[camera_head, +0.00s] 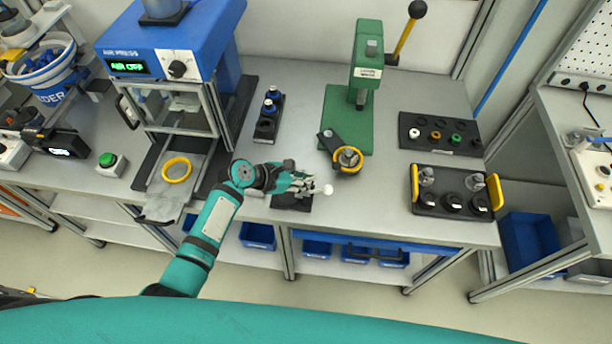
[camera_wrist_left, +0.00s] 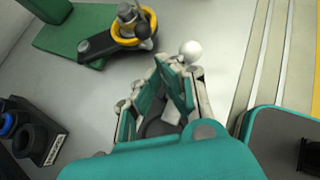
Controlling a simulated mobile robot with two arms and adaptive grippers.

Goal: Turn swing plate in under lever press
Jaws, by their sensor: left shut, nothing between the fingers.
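The green lever press (camera_head: 367,75) stands at the back of the bench, its black-knobbed yellow lever (camera_head: 405,38) raised to the right. My right gripper is out of view.
A blue-topped machine (camera_head: 160,50) with a yellow ring (camera_head: 176,170) before it stands left. A black holder (camera_head: 265,128) lies between it and the press. Right are a tray with small rings (camera_head: 412,144) and a yellow-handled tray (camera_head: 430,207).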

